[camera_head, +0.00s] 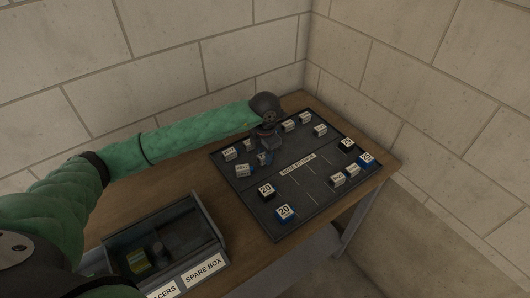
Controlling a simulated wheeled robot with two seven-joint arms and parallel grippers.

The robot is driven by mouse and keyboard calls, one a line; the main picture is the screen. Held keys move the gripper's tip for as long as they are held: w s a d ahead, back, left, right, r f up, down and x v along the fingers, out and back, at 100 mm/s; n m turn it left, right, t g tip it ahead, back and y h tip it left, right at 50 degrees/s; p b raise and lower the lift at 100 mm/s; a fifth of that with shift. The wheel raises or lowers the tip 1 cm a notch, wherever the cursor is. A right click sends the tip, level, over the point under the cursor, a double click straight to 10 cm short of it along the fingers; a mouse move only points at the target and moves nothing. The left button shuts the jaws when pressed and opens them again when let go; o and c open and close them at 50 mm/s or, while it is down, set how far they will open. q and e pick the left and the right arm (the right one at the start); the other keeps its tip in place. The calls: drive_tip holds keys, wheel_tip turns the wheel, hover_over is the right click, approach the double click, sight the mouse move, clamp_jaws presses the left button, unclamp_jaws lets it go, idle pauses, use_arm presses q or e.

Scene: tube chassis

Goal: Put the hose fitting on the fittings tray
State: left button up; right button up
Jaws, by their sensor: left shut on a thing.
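The fittings tray (247,201) is a dark, flat tray on the wooden table, with a white label strip across its middle. My left gripper (265,154) is over the tray's back left part, among the small labelled blocks. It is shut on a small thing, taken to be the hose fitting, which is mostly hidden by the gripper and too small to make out. I cannot tell whether it touches the tray. My right gripper is not in view.
A dark two-part bin (211,232), one label reading SPARE BOX, stands at the table's front left. Block walls rise behind the table.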

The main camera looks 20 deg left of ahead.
use_arm(q)
drive_tip(key=shift+f, duration=0.35)
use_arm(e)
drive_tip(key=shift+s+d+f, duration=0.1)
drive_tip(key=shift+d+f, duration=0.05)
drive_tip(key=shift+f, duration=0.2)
use_arm(q)
drive_tip(key=shift+f, duration=0.1)
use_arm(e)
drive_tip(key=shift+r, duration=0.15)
use_arm(q)
drive_tip(key=o, duration=1)
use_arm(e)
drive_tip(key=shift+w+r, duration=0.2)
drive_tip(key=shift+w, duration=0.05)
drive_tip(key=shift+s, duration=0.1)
